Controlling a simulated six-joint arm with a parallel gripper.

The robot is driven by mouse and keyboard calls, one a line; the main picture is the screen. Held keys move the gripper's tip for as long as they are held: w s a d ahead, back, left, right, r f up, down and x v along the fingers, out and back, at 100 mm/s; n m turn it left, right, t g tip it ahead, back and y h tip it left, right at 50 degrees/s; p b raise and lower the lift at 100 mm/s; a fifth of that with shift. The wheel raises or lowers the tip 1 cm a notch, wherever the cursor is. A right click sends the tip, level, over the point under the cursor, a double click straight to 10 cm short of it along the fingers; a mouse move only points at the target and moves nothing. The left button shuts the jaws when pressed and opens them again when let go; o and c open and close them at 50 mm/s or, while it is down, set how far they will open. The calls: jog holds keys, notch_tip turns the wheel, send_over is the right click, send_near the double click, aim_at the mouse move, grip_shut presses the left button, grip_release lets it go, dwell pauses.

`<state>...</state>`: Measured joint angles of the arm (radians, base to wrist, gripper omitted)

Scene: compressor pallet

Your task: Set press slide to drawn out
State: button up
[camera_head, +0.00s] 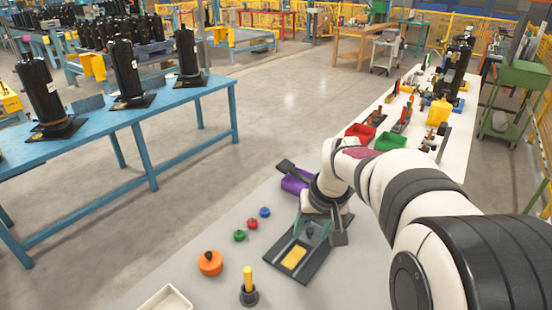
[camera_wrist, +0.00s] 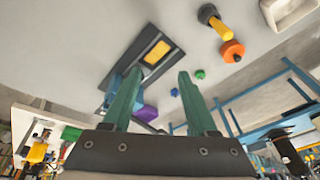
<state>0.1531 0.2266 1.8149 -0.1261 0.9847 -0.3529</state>
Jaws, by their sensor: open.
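A dark flat fixture with side rails (camera_head: 318,266) lies on the light grey table, with a yellow pad (camera_head: 293,257) on its near part; I take it to be the press slide. It also shows in the wrist view (camera_wrist: 135,52), with its yellow pad (camera_wrist: 157,52) clear. My gripper (camera_head: 308,229) is over the far end of the fixture. In the wrist view its two green fingers (camera_wrist: 160,74) stand apart with nothing seen between their tips. A blue part (camera_wrist: 118,82) shows partly behind the left finger. The arm and gripper hide the fixture's far end; I cannot tell whether they touch.
A purple bin (camera_head: 293,183) is beyond the fixture. Blue (camera_head: 265,212), red (camera_head: 252,223) and green (camera_head: 239,235) knobs, an orange round part (camera_head: 210,262) and a yellow-handled peg (camera_head: 248,283) stand left. A white tray (camera_head: 166,299) is at the front edge.

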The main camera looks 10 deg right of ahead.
jog(key=n+t, duration=0.1)
jog(key=n, duration=0.1)
send_near(310, 230)
jog(key=shift+h, duration=0.4)
jog(key=x, duration=0.8)
jog(key=shift+a+f, duration=0.25)
jog(key=shift+a, duration=0.1)
grip_shut()
